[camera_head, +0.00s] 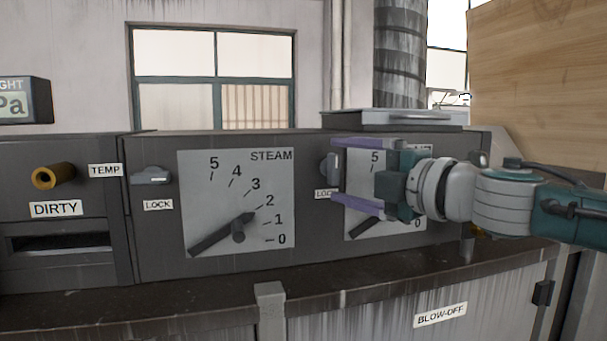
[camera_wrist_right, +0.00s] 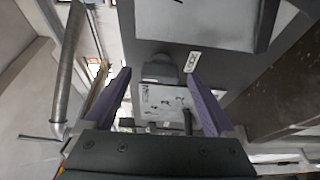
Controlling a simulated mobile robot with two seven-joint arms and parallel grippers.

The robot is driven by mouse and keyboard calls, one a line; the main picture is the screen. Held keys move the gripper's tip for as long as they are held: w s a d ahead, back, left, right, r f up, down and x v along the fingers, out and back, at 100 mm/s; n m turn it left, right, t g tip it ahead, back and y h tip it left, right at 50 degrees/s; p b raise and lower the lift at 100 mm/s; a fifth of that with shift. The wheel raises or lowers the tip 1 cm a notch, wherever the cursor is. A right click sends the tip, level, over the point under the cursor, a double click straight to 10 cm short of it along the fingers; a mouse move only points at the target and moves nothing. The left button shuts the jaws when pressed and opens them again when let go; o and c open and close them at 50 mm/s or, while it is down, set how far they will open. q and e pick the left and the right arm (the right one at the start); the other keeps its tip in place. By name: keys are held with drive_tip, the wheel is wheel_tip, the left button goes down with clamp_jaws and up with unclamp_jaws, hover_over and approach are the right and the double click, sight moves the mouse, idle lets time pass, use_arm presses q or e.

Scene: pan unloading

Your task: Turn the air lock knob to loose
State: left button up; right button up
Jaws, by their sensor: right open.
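The air lock knob (camera_head: 330,166) is a grey knob on the dark panel, left of the right-hand dial (camera_head: 356,225). Its handle looks upright. A partly covered LOCK label (camera_head: 325,194) sits below it. My right gripper (camera_head: 336,170) comes in from the right, open, with one purple finger above the knob's height and one below. In the right wrist view the knob (camera_wrist_right: 158,70) shows between the open fingertips (camera_wrist_right: 160,73), with no visible grip on it. The gripper hides much of the right dial. My left gripper is not in view.
A STEAM dial (camera_head: 237,202) with a black pointer and another lock knob (camera_head: 152,176), lying sideways, are on the panel to the left. A brass knob (camera_head: 53,176) is further left. A dark ledge (camera_head: 200,297) runs below. A wooden board (camera_head: 540,80) stands at upper right.

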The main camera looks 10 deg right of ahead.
drive_tip(key=b+v, duration=0.4)
drive_tip(key=v, duration=0.5)
drive_tip(key=shift+s, duration=0.25)
drive_tip(key=shift+d, duration=0.1)
drive_tip(key=s+a+f+m+g+h+p, duration=0.1)
drive_tip(key=s+a+f+m+h, duration=0.2)
drive_tip(key=f+m, duration=0.35)
drive_tip(key=s+f+m+g+h, duration=0.2)
drive_tip(key=s+f+m+h, duration=0.1)
drive_tip(key=s+f+m, duration=0.3)
drive_tip(key=s+f+m+g, duration=0.4)
drive_tip(key=s+f+g, duration=0.1)
drive_tip(key=s, duration=0.5)
drive_tip(key=s+f+m+g+h, duration=0.1)
drive_tip(key=s+f+m+g, duration=0.3)
drive_tip(key=s, duration=0.7)
wheel_tip(320, 180, down, 3)
drive_tip(key=shift+a+r+g+p, duration=0.25)
drive_tip(key=shift+a+g+p, duration=0.1)
drive_tip(key=shift+g+p, duration=0.1)
drive_tip(key=shift+m, duration=0.25)
drive_tip(key=shift+c, duration=0.3)
